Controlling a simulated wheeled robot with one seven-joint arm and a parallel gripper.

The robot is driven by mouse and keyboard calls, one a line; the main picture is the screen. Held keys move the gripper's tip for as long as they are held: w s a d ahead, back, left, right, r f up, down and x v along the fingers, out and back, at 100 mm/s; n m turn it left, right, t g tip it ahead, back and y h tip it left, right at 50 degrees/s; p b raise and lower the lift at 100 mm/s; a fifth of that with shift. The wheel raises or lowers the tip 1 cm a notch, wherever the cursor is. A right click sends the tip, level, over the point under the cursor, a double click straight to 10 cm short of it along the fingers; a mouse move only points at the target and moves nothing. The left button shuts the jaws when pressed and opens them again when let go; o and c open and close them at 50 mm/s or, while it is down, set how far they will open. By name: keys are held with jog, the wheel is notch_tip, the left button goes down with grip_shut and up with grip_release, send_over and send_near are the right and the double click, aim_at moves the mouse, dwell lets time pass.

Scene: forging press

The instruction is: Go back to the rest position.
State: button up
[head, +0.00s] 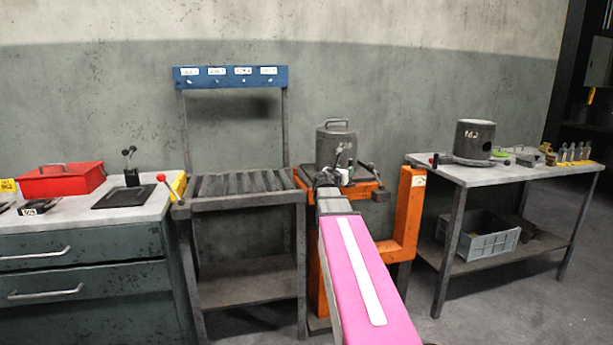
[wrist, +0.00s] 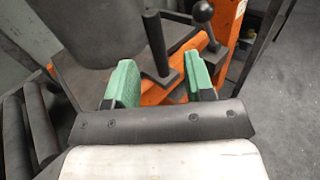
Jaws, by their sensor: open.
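My gripper (wrist: 160,80) is open, with its two green finger pads apart in the wrist view. A dark upright post (wrist: 156,42) shows between the pads; nothing is visibly clamped, and I cannot tell how near the post is. In the head view my arm, with a pink cover, reaches forward to the orange stand (head: 408,215). My gripper there is small and partly hidden, just in front of a dark lidded cylinder (head: 337,146) on that stand. A black ball-topped lever (wrist: 202,22) stands to the right of the pads in the wrist view.
A roller table (head: 245,200) with a blue label rail (head: 231,77) stands left of the stand. Farther left is a drawer bench (head: 85,245) with a red box (head: 62,180). At right, a workbench (head: 460,176) holds a dark drum (head: 474,138). Open floor lies front right.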

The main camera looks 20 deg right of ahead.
jog(key=s+a+f+m+g+y, duration=0.25)
jog(key=a+f+m, duration=0.2)
jog(key=f, duration=0.35)
jog(key=s+a+f+m+g+y, duration=0.1)
jog(key=s+a+f+m+g, duration=0.15)
jog(key=s+f+m, duration=0.4)
jog(key=s+a+f+m+g+y, duration=0.15)
jog(key=a+f+m, duration=0.25)
jog(key=f, duration=0.5)
jog(key=s+a+f+m+g+y, duration=0.5)
jog(key=s+a+f+m+y, duration=0.3)
jog(key=s+a+f+m, duration=0.3)
jog(key=s+a+f, duration=0.3)
jog(key=a, duration=0.2)
jog(key=shift+s+f+m+g, duration=0.3)
jog(key=shift+s+f+g, duration=0.05)
jog(key=shift+s+f, duration=0.05)
